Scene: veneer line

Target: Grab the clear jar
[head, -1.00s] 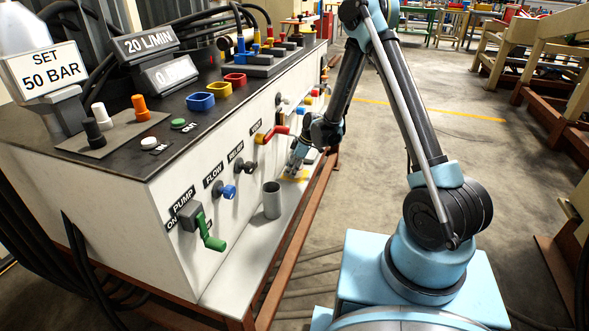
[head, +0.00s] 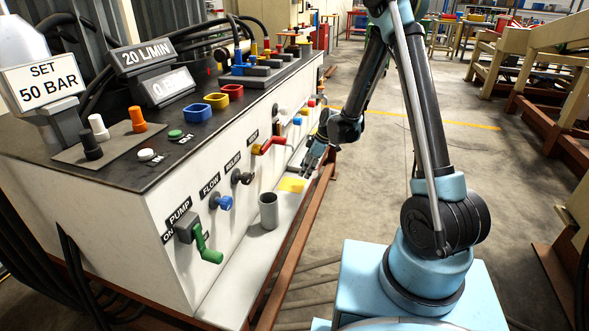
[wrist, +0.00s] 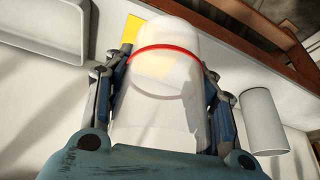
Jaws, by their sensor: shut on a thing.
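The clear jar (wrist: 168,75), see-through with a red ring around it, stands out between the fingers of my gripper (wrist: 165,100) in the wrist view. The fingers lie along both its sides and are shut on it. In the head view my gripper (head: 312,158) is at the far part of the bench's front ledge, just beyond a yellow patch (head: 291,185). The jar cannot be made out there. Whether the jar touches the ledge cannot be told.
A grey cup (head: 269,212) stands on the ledge (head: 240,255), nearer than my gripper. Valve handles, green (head: 207,246), blue (head: 222,202) and red (head: 272,146), stick out from the bench front above the ledge. A brown rail (head: 296,245) runs along the ledge's outer side. Open floor lies right.

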